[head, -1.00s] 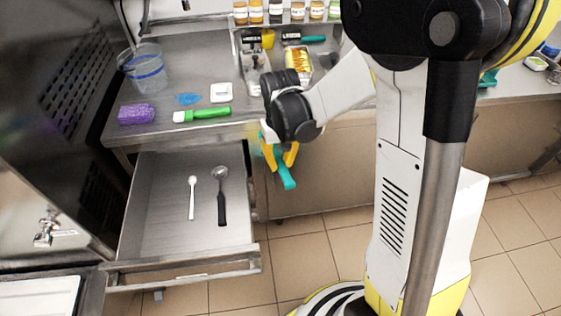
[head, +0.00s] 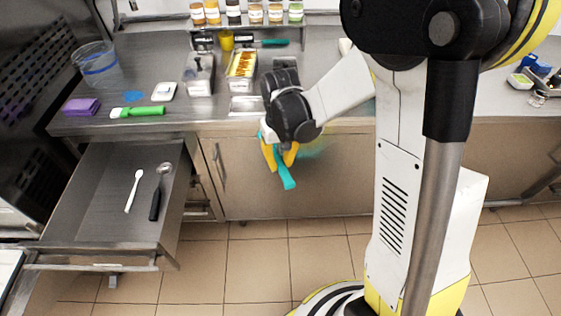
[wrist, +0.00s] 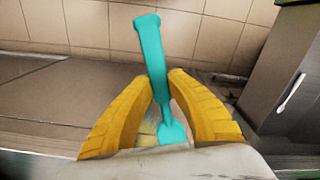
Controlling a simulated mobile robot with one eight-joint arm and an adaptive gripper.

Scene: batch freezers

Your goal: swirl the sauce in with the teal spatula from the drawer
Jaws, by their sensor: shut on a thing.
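My gripper (head: 280,157) is shut on the teal spatula (head: 287,178) and holds it in the air in front of the counter's cabinet doors, right of the open drawer. In the wrist view the spatula (wrist: 152,55) stands between the two yellow fingers (wrist: 165,110), its long part pointing away from the gripper. The open drawer (head: 95,215) holds a white spoon (head: 133,190) and a dark-handled ladle (head: 158,190). A long metal pan with yellow-orange contents and sauce-like streaks (head: 241,65) sits in the counter at the back.
On the counter (head: 185,118) lie a green-handled brush (head: 140,111), a purple sponge (head: 82,105), a white square item (head: 163,91) and a blue cloth (head: 132,96). A clear bucket (head: 97,68) stands behind. Jars (head: 254,12) line a shelf. The tiled floor (head: 250,260) in front is clear.

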